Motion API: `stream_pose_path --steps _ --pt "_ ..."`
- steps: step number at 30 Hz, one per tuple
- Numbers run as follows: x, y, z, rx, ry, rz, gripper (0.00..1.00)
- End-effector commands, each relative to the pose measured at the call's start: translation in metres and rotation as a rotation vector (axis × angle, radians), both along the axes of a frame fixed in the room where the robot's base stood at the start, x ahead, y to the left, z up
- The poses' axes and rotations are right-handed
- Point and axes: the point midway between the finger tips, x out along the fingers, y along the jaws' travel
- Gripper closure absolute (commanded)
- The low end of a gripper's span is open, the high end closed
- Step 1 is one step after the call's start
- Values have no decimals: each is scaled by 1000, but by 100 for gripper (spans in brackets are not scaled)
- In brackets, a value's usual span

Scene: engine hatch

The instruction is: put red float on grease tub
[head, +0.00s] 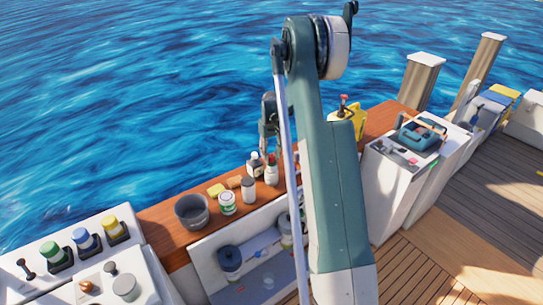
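I cannot make out the red float for certain; small red parts show on a white bottle's top (271,158), on the yellow jug's top (343,99) and on a white cabinet at right. No tub is clearly marked as the grease tub. A small white and green tub (227,203) stands on the wooden counter, beside a grey cylinder (248,189). My gripper (264,150) seems to be at the dark arm end behind my large arm link, above the counter near the bottles. Its fingers are too small and hidden to read.
The wooden counter (165,225) holds a dark grey bucket (192,213), a yellow sponge (216,190) and a dark bottle (254,166). Colored-top containers stand at lower left. A teal toolbox (418,136) sits on the white cabinet (390,190). My arm hides the counter's middle. Water lies beyond.

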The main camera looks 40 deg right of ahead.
Motion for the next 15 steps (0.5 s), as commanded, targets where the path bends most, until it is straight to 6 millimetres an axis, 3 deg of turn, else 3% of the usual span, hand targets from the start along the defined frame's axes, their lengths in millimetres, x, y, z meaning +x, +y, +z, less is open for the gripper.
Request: stream_pose_path --steps 8,15 --pt "0 0 31 0 0 0 64" --pt "0 0 71 0 0 0 64"
